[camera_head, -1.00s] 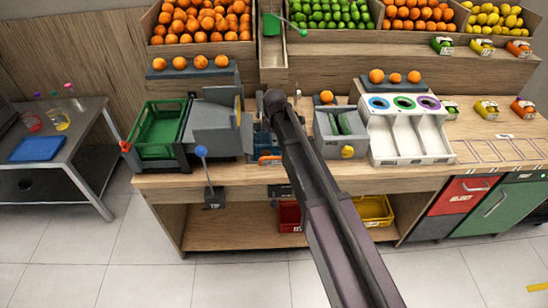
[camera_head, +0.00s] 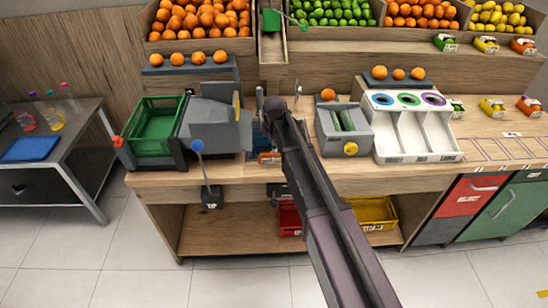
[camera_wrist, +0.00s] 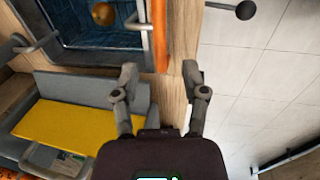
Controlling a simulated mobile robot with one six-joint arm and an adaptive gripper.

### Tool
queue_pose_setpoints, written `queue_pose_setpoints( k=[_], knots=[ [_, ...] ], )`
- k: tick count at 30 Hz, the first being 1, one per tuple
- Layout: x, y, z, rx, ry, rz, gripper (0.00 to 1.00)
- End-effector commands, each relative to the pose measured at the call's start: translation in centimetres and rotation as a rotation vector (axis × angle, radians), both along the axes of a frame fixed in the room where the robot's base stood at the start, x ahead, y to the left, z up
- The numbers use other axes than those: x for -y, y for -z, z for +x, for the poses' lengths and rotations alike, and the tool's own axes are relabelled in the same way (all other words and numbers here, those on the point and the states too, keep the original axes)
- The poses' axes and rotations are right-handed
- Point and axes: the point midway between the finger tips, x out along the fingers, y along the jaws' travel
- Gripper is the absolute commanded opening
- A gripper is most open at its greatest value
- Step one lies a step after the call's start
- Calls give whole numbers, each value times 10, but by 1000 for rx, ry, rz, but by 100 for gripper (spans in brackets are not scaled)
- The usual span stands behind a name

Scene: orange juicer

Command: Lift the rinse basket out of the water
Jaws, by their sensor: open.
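The blue rinse basin (camera_wrist: 145,42) is at the top left of the wrist view, cut off by the frame edge. An orange (camera_wrist: 103,12) shows inside it. Grey bar handles (camera_wrist: 38,42) stand at its sides; I cannot tell which parts belong to the basket. In the head view, a strip of the basin (camera_head: 262,138) shows beside my dark arm, which hides most of it. My gripper (camera_wrist: 163,88) is open and empty in the wrist view, its two fingers apart over the counter's front edge, beside the basin in the picture. The head view does not show its fingers clearly.
A green crate (camera_head: 155,128) and a grey machine (camera_head: 215,125) stand left of the basin. A grey box (camera_head: 343,122) and a white sorting unit (camera_head: 415,125) stand right. A yellow panel (camera_wrist: 70,130) lies left of my fingers. Floor (camera_wrist: 260,85) is right.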

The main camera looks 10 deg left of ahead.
Motion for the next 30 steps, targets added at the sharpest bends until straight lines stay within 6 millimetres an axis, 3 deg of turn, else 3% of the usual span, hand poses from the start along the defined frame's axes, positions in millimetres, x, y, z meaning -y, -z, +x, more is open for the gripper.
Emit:
queue_pose_setpoints(
  k=[18,30],
  knots=[
    [-3,50,9,0,0,0,57],
    [-3,59,11,0,0,0,57]
  ],
)
